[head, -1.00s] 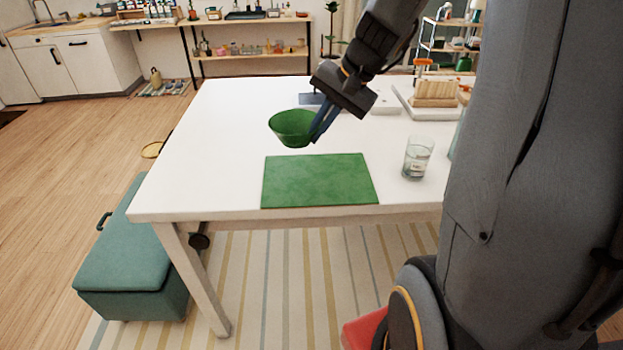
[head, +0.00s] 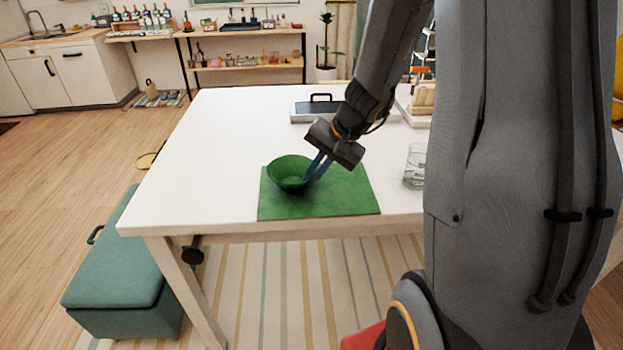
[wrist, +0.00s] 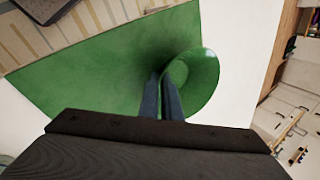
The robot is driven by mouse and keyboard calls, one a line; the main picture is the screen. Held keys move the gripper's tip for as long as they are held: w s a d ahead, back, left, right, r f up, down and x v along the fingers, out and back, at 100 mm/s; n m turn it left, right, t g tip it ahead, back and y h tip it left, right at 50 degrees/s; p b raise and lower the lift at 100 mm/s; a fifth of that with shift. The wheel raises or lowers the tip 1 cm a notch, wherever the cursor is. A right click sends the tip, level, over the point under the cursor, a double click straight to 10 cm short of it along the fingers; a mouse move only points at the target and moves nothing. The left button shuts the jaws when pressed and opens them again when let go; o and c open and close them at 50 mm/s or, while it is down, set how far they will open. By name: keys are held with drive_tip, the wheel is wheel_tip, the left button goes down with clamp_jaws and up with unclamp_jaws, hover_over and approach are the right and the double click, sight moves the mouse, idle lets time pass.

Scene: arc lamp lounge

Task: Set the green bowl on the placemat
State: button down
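The green bowl (head: 287,174) is over the far left part of the green placemat (head: 335,200) in the head view. It looks nearly upright. I cannot tell whether its base touches the mat. My gripper (head: 312,174) comes down from the upper right, with its fingers closed on the bowl's right rim. In the wrist view the two fingers (wrist: 162,85) pinch the near wall of the bowl (wrist: 202,72), and the placemat (wrist: 85,75) spreads to its left. The bowl hides part of the mat.
A glass (head: 414,166) stands right of the placemat on the white table (head: 215,150). A grey tray-like object with a black handle (head: 318,110) lies behind. The table's left side is clear. A teal storage bench (head: 115,270) is at the lower left.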

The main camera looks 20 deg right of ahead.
drive_tip(key=shift+f, duration=0.3)
drive_tip(key=shift+f, duration=0.1)
drive_tip(key=c, duration=2)
unclamp_jaws()
drive_tip(key=v, duration=1.1)
drive_tip(key=s+a+f+n+h, duration=0.1)
drive_tip(key=s+a+f+n, duration=0.1)
drive_tip(key=s+a+n, duration=0.1)
drive_tip(key=s+a+f+n+g+h, duration=0.1)
drive_tip(key=s+a+f+n, duration=0.2)
drive_tip(key=s, duration=0.1)
drive_tip(key=s+a+f+n+g+h, duration=0.1)
drive_tip(key=s+a+f+n+h, duration=0.1)
drive_tip(key=s+a, duration=0.1)
drive_tip(key=shift+s+f+n, duration=0.15)
drive_tip(key=shift+s+n, duration=0.25)
drive_tip(key=shift+s, duration=0.4)
